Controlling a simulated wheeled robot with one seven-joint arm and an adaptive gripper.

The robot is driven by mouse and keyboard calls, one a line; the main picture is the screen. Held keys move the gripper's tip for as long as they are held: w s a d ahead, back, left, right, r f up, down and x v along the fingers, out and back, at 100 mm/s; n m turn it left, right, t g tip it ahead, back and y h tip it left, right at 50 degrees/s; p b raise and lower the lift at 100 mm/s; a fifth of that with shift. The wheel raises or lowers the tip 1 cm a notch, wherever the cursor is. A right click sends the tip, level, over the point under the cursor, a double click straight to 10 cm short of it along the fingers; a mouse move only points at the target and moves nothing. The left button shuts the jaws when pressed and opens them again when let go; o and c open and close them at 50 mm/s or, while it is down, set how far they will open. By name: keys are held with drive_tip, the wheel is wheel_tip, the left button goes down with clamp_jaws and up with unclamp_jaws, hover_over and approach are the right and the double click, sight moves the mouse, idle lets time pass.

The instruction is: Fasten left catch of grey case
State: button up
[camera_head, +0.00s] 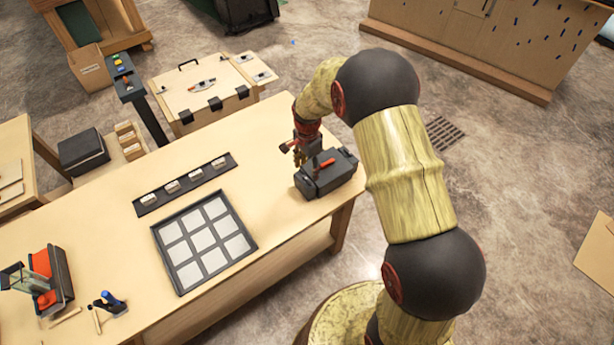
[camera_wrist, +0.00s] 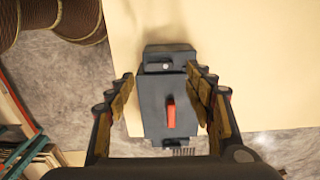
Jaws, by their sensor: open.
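The grey case (camera_head: 328,180) sits near the right end of the wooden table, and its lid looks shut. In the wrist view the case (camera_wrist: 153,112) lies between my fingers, with a red bar (camera_wrist: 171,116) on its top. A darker block with a small light dot (camera_wrist: 165,66) is at the case's upper end there. I cannot make out the left catch or whether it is fastened. My gripper (camera_wrist: 160,76) is open, with one finger on each side of the case and nothing held. In the head view my gripper (camera_head: 299,152) is at the case's far left side, partly blocking it.
A dark tray of pale squares (camera_head: 204,241) and a strip with several small blocks (camera_head: 184,184) lie left of the case. The table's (camera_head: 285,225) right edge is close to the case. A wooden chest (camera_head: 205,88) stands behind the table.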

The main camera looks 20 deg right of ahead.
sight(308, 180)
drive_tip(key=shift+f, duration=2.6)
drive_tip(key=c, duration=0.3)
drive_tip(key=c, duration=0.8)
drive_tip(key=shift+c, duration=0.3)
